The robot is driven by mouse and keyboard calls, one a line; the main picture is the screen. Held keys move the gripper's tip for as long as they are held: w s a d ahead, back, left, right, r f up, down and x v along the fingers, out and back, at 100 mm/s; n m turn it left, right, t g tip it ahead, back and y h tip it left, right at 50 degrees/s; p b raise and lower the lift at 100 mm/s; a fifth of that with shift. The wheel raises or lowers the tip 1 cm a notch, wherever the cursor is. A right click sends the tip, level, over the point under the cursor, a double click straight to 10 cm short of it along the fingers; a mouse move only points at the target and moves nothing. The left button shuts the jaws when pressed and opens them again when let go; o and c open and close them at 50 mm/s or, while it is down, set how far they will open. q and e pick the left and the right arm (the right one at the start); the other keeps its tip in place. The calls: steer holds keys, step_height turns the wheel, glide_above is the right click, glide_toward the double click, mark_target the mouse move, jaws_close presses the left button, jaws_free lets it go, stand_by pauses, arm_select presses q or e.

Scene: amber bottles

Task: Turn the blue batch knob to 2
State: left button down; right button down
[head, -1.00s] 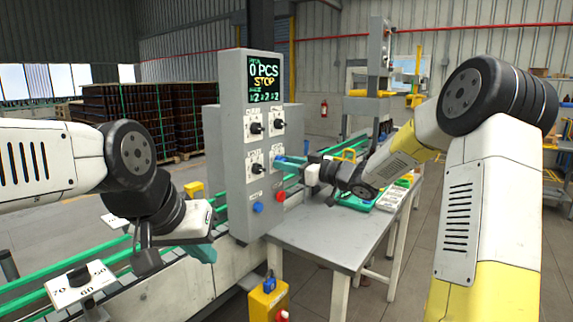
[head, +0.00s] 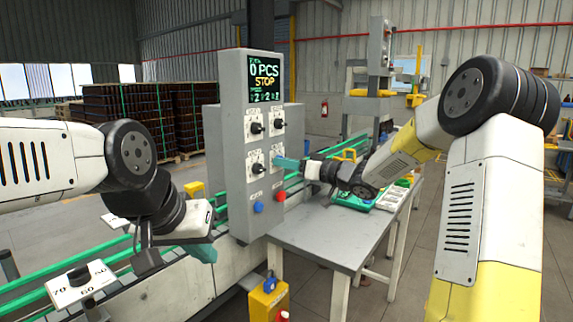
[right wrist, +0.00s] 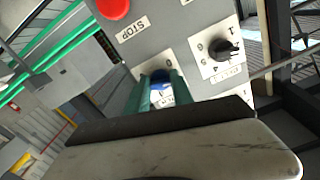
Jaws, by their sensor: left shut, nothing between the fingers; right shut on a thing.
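The grey control panel (head: 235,170) stands left of centre in the head view, with a screen reading 0 PCS and STOP above several knobs. My right gripper (head: 279,162) reaches the lower right knob position from the right, its teal fingers against the panel face. In the right wrist view the right gripper (right wrist: 160,88) is shut around the blue knob (right wrist: 161,76), which shows between the green fingers. The fingers hide much of the knob, and I cannot read its setting. My left gripper (head: 204,254) is shut and empty, pointing down beside the conveyor, left of the panel.
Black knobs (head: 256,128) sit on the panel near the right fingers; a blue button (head: 258,207) and red button (head: 281,196) are below. A grey table (head: 325,232) stands right of the panel, its near part clear. A conveyor (head: 130,290) runs past the left arm.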

steer(key=c, duration=1.1)
jaws_free()
steer(key=v, duration=0.8)
